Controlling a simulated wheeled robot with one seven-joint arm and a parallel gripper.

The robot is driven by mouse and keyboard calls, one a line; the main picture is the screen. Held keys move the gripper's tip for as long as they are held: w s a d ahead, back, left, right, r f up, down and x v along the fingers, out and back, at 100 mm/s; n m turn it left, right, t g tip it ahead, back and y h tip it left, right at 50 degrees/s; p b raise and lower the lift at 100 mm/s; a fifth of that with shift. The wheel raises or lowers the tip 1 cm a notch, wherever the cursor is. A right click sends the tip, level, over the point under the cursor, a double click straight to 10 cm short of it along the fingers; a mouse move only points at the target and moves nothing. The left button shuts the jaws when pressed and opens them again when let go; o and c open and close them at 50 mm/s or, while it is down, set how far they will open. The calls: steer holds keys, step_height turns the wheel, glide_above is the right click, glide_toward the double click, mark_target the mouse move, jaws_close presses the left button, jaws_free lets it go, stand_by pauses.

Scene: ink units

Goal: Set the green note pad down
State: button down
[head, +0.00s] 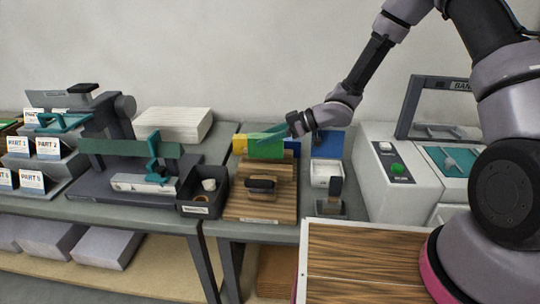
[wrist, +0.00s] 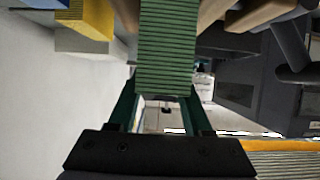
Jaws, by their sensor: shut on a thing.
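The green note pad (head: 266,149) shows in the head view at the back of the right-hand table, between a yellow pad (head: 239,143) and a blue one (head: 330,143). My gripper (head: 272,134) reaches it from the right, with its teal fingers at the pad's upper part. In the wrist view the green pad (wrist: 166,45), with its ridged page edges, lies between the two fingertips of my gripper (wrist: 162,95), which is shut on it. Whether the pad's lower edge touches anything below cannot be told.
A wooden board (head: 280,207) with a dark-handled tool stands in front of the pads. A black tray (head: 187,209) with small cups is on its left, a white box (head: 326,180) on its right. A grey machine (head: 375,160) stands further right.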

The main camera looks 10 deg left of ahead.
mark_target(267, 152)
steer(key=shift+f, duration=2.65)
steer(key=shift+f, duration=0.2)
steer(key=shift+c, duration=1.6)
jaws_free()
steer(key=shift+r, duration=0.15)
